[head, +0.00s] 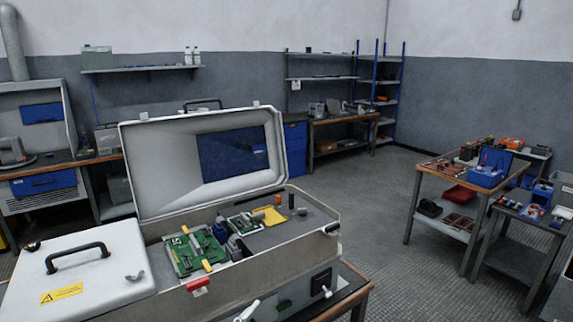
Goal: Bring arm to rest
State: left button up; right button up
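Neither of my arms nor grippers shows in the head view. A large grey case (290,239) stands open in front of me on a wood-edged table (357,291). Its raised lid (160,170) has a dark blue panel (233,152) inside. In the case lie a green circuit board (190,254) with yellow parts and a smaller board (246,222) beside a yellow piece (272,215). A white cover (95,275) with a black handle (77,257) and a yellow warning label is at the left.
A workbench with tools and a blue box (489,168) stands at the right, with a lower cart (515,260) beside it. Shelves (389,92) and a bench (342,119) line the back wall. The grey floor (372,190) between is open.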

pick_arm(q)
jog(key=s+a+f+n+g+y, duration=0.2)
jog(key=s+a+f, duration=0.3)
jog(key=f, duration=0.4)
jog(key=s+a+f+n+g+y, duration=0.2)
jog(key=s+a+f, duration=0.3)
jog(key=f, duration=0.4)
jog(key=s+a+f+n+g+y, duration=0.2)
jog(key=s+a+f+n+y, duration=0.2)
jog(key=f, duration=0.4)
jog(key=shift+s+a+f, duration=0.4)
jog(key=shift+s+a, duration=0.5)
jog(key=shift+s, duration=0.1)
